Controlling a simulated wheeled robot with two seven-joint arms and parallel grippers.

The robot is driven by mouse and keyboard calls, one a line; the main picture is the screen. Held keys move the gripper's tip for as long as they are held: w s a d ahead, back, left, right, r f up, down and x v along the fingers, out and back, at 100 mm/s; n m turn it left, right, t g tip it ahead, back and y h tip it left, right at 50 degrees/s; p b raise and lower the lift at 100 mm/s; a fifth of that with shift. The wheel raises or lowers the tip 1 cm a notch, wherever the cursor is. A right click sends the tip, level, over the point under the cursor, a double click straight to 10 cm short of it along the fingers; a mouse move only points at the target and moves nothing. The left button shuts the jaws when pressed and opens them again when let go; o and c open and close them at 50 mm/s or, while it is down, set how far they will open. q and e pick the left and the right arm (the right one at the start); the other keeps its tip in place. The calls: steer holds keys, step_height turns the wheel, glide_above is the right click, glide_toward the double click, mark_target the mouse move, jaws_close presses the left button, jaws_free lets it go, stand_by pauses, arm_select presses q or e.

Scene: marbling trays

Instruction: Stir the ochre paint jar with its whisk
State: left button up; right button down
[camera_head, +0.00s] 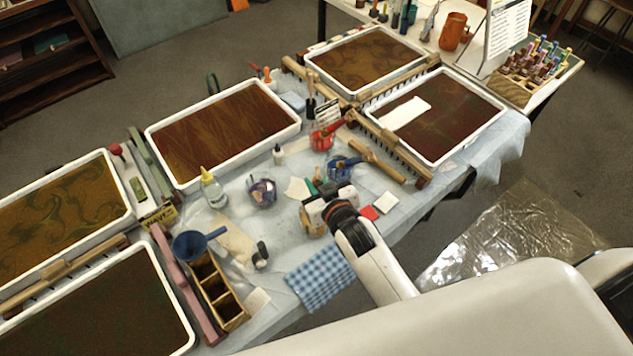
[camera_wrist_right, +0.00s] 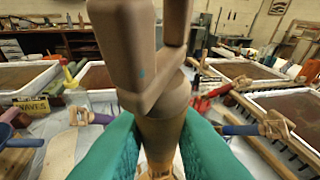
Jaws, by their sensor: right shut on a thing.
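A jar with an ochre tone (camera_head: 311,224) shows partly just under the gripper in the head view. A small yellowish patch shows below the handle in the wrist view. The gripper hides most of the jar's mouth and the whisk's lower end, so I cannot tell how deep the whisk sits. My left gripper is not in view.
A blue jar (camera_head: 343,167), a red jar (camera_head: 321,140) and a purple-toned jar (camera_head: 262,193) stand close by. A squeeze bottle (camera_head: 213,189) is to the left. Large white trays (camera_head: 297,118) surround the work area. A checked cloth (camera_head: 319,276) lies at the front edge.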

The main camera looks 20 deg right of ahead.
step_height(320, 180, down, 3)
steer(key=shift+r+b, duration=0.15)
steer(key=shift+b, duration=0.85)
step_height(320, 180, down, 7)
steer(key=b, duration=0.4)
steer(key=shift+f+b, duration=0.2)
steer(key=shift+b, duration=0.2)
steer(key=shift+w, duration=0.1)
